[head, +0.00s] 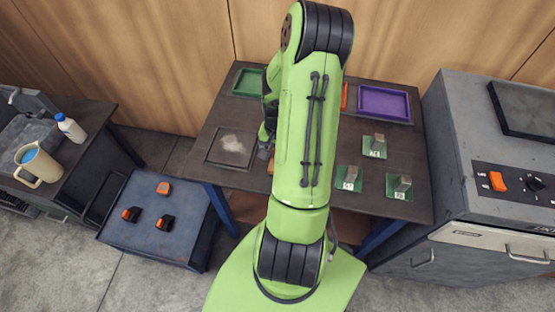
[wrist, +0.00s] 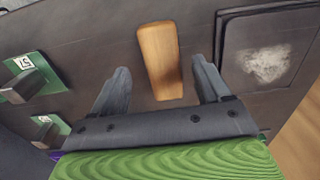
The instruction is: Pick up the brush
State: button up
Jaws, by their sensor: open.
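A tan wooden piece, which looks like the brush (wrist: 160,50), lies on the dark table in the wrist view. I see no bristles on it. My gripper (wrist: 160,72) is open, with one grey finger on each side of the wood's near end. The fingers do not visibly touch it, and I cannot tell the height gap. In the head view my gripper (head: 266,146) is over the table, left of my green arm. My arm hides most of the brush there; only a small orange-brown bit shows beside the fingers.
A recessed square with white powder (head: 232,146) lies beside the gripper. A green tray (head: 248,82) and a purple tray (head: 384,103) are at the back. Several metal blocks on green labelled plates (head: 348,178) stand at the right. A grey machine (head: 465,140) borders the table.

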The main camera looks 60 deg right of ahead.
notch_tip(320, 180, down, 5)
jog(key=shift+w, duration=0.1)
jog(key=shift+a, duration=0.15)
jog(key=shift+c, duration=1.2)
jog(key=c, duration=0.9)
jog(key=shift+o, duration=0.2)
notch_tip(320, 180, up, 10)
jog(key=shift+r+p, duration=0.1)
jog(key=shift+p, duration=0.35)
